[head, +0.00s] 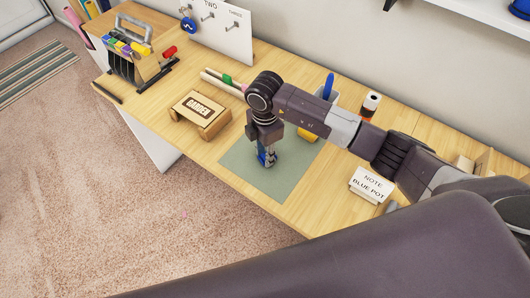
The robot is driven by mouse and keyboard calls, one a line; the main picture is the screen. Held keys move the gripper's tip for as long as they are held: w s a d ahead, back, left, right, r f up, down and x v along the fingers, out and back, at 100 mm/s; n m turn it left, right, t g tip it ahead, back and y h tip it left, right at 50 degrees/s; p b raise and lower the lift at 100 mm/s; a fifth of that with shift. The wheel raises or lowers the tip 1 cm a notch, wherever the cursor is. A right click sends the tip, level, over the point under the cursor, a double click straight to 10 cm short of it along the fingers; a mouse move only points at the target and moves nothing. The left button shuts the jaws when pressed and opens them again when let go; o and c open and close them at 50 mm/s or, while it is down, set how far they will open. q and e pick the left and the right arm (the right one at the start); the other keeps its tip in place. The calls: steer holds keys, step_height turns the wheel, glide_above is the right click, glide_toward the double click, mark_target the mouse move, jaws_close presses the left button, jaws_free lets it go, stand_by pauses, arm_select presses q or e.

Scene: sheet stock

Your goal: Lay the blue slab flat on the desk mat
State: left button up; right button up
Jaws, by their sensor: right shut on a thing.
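The grey-green desk mat (258,183) lies flat on the wooden desk, near its front edge. My right gripper (267,160) points down over the mat's middle and is shut on the blue slab (261,154). I cannot tell whether the slab touches the mat. My left gripper is not in view.
A small wooden "GARDEN" stand (199,107) is left of the mat. A yellow object (308,136) lies by the mat's far right edge. A "NOTE BLUE POT" card (371,185) is to the right. A rack of coloured items (128,60) stands far left.

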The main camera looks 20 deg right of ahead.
steer(key=shift+f, duration=0.15)
steer(key=o, duration=1.1)
steer(key=shift+r, duration=0.3)
steer(key=shift+r+b, duration=1.4)
steer(key=shift+r, duration=4.5)
